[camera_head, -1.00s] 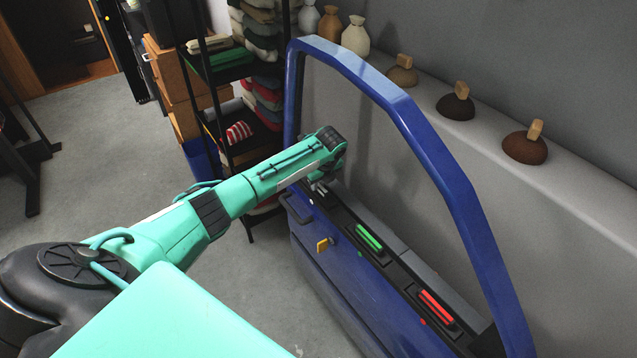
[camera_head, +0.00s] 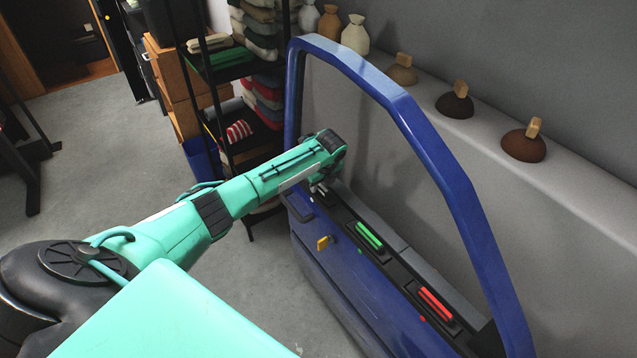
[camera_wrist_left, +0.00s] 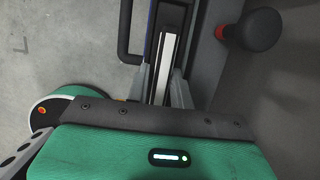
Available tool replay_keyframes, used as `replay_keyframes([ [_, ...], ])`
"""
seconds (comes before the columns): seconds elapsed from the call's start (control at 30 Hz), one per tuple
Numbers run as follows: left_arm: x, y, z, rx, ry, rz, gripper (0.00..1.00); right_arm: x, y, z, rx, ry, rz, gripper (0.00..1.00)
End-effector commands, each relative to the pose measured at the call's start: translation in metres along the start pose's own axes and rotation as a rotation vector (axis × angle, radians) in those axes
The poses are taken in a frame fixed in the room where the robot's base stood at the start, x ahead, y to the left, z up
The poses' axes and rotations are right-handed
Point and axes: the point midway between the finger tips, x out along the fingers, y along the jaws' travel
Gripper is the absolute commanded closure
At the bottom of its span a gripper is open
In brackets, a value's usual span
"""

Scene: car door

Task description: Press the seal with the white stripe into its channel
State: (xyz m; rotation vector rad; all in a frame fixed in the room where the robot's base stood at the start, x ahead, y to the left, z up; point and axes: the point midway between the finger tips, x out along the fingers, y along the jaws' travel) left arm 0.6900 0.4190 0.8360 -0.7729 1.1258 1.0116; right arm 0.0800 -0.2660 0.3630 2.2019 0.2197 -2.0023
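The seal with the white stripe (camera_wrist_left: 165,62) shows in the left wrist view as a pale strip along a dark channel in the blue car door (camera_head: 430,140). In the head view this seal is mostly hidden under my left wrist. My left gripper (camera_head: 320,188) is at the far end of the door's sill, low over the channel. In the left wrist view, its two grey fingers (camera_wrist_left: 161,88) stand apart, one on each side of the striped seal. I cannot tell whether they touch it. My right gripper is out of view.
A green-striped seal (camera_head: 369,236) and a red-striped seal (camera_head: 436,303) lie along the sill. A yellow piece (camera_head: 323,243) sits on the door's face. The window frame arches above the sill. A shelf rack (camera_head: 225,100) stands behind my left arm.

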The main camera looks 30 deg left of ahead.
Motion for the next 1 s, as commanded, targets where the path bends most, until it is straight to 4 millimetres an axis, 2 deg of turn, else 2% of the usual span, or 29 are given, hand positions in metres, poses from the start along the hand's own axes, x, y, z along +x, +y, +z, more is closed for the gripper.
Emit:
replay_keyframes([
  [0.03,0.008,0.004,-0.004,0.003,0.005,0.013,0.62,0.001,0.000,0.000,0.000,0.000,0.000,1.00],
  [0.17,0.008,0.005,-0.004,0.003,0.004,0.013,0.62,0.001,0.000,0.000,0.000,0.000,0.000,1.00],
  [0.33,-0.004,0.004,0.000,0.002,0.003,0.011,0.62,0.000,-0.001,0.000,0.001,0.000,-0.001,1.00],
  [0.8,-0.104,0.001,0.003,0.001,0.000,0.002,0.62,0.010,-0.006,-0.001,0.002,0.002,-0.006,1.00],
  [1.0,-0.126,0.001,0.003,0.001,0.001,0.004,0.62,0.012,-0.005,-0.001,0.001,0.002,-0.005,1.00],
])
